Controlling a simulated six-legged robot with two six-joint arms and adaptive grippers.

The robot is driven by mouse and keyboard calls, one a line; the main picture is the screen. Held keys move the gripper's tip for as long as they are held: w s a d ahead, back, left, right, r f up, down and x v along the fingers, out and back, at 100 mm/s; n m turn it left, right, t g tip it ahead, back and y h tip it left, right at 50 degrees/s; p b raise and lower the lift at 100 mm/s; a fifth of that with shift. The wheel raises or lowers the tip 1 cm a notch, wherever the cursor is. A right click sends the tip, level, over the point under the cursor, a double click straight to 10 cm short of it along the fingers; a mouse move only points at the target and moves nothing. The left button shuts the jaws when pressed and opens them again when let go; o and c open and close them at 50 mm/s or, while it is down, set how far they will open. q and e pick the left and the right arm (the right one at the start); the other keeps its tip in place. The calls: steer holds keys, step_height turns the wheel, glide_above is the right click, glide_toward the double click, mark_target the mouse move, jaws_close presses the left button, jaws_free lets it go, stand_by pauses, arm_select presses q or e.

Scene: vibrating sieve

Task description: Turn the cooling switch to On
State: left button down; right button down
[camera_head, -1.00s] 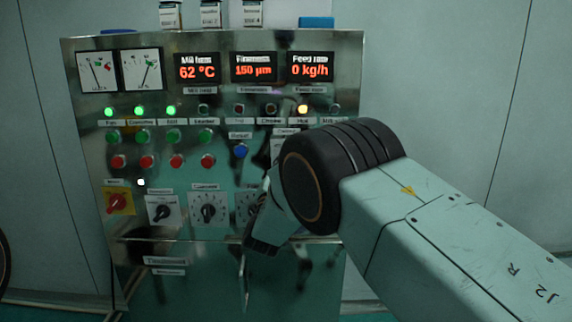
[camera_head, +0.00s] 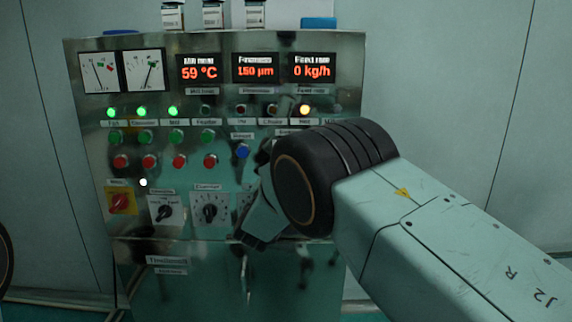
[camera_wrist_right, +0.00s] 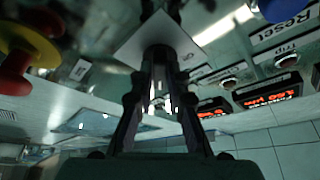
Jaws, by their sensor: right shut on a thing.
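The cooling switch is mostly hidden in the head view, behind my right arm. In the right wrist view, its white square plate (camera_wrist_right: 132,46) shows at the top middle, tilted in the picture. My right gripper (camera_wrist_right: 160,55) has its fingers close together over the middle of this plate, shut on the switch knob. The fingers cover the knob, so its position cannot be read. In the head view, the right arm's black-banded joint (camera_head: 335,175) covers that part of the panel. My left gripper is not in view.
The steel control panel (camera_head: 90,75) carries lit displays, lamps and buttons. A red-and-yellow main switch (camera_head: 120,201), a black selector (camera_head: 164,212) and a classifier dial (camera_head: 209,209) sit left of my arm. A blue Reset button (camera_head: 242,150) is close to my gripper.

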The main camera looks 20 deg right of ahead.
steer(key=c, duration=1.3)
jaws_free()
steer(key=shift+r, duration=0.15)
step_height(320, 180, up, 9)
steer(key=shift+s+a+r, duration=0.1)
steer(key=shift+r, duration=0.25)
steer(key=shift+w, duration=0.2)
steer(key=shift+s, duration=0.1)
